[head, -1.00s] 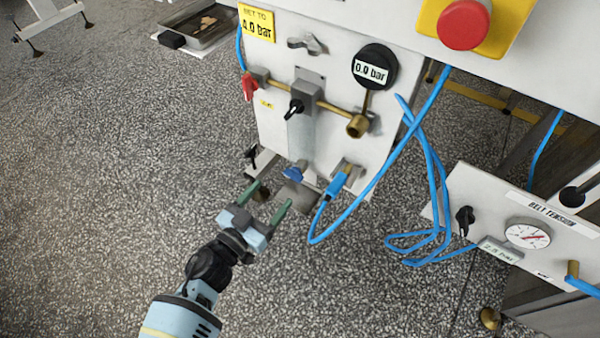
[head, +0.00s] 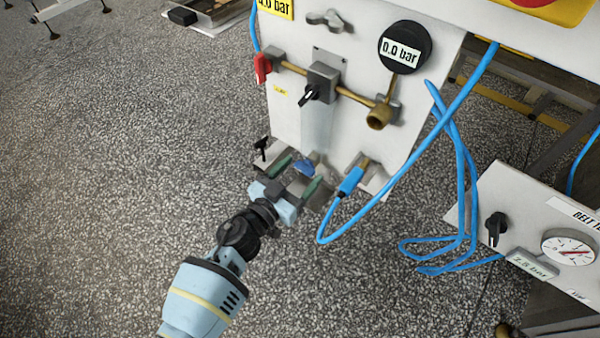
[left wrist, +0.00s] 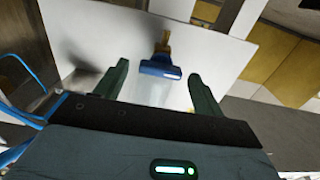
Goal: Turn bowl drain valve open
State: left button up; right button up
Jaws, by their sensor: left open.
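The bowl drain valve has a blue handle (head: 304,165) below the bowl on the white panel (head: 290,120). In the left wrist view the blue handle (left wrist: 160,70) sits on a brass stem, crosswise between the fingertips. My left gripper (head: 303,172) is open, with its two green fingers pointing at the panel. In the left wrist view the open gripper (left wrist: 159,76) has one finger on each side of the handle with gaps, so it is not gripped. In the head view the fingers partly hide the handle. My right gripper is not in view.
A blue hose (head: 345,225) loops just right of the gripper from a blue connector (head: 351,182). Above are a red lever (head: 262,67), a black knob (head: 310,94) and a gauge reading 0.0 bar (head: 402,48). A belt tension panel (head: 535,235) stands at the right. Open floor lies left.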

pick_arm(q)
jog(key=shift+w+d, duration=0.2)
jog(key=shift+w, duration=0.05)
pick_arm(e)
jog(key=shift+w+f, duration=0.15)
pick_arm(q)
jog(key=c, duration=1)
jog(key=shift+m, duration=2.1)
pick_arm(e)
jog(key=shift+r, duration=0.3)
pick_arm(q)
jog(key=o, duration=1)
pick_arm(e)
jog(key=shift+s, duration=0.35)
